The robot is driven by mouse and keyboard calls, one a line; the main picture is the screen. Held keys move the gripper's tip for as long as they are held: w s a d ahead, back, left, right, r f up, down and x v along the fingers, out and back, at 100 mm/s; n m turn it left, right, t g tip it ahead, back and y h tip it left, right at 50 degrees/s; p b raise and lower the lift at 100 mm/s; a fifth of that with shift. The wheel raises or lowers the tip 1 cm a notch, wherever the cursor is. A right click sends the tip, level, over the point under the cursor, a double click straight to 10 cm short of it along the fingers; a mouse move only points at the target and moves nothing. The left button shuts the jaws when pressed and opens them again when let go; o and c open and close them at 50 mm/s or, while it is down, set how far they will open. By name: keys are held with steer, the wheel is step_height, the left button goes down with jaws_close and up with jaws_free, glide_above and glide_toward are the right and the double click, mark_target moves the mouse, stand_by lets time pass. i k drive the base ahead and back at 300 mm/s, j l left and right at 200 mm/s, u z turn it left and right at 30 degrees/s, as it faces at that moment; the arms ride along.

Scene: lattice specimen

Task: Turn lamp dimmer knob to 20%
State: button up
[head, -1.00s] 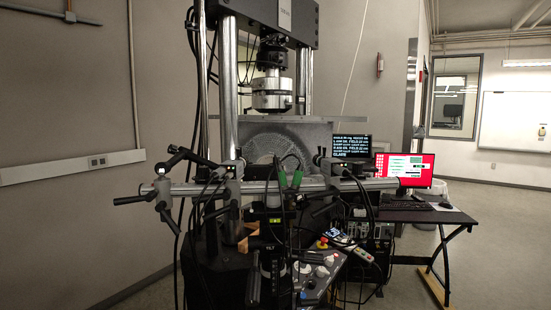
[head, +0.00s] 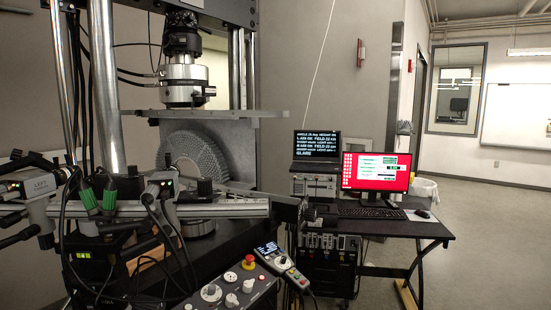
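A dark sloping control panel (head: 225,288) shows at the bottom centre of the head view. A black screen (head: 330,146) behind shows lines of white text, the last seeming to read "GLARE". My gripper is not in view.
A testing machine with steel columns (head: 104,90) holds a round lattice specimen (head: 195,155). A horizontal rail (head: 225,208) with clamps and cables crosses before it. A handheld controller (head: 283,263) lies beside the panel. A desk (head: 390,228) holds a red-screened monitor (head: 375,172). Floor at right is clear.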

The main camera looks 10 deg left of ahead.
mark_target(132, 170)
steer(key=i+l+z, duration=0.55)
steer(key=i, duration=0.4)
steer(key=i+l+z, duration=0.1)
steer(key=i+z, duration=0.2)
steer(key=i, duration=0.15)
steer(key=i+u, duration=0.85)
steer(key=i+l+u, duration=0.15)
steer(key=u, duration=0.25)
steer(key=i, duration=0.1)
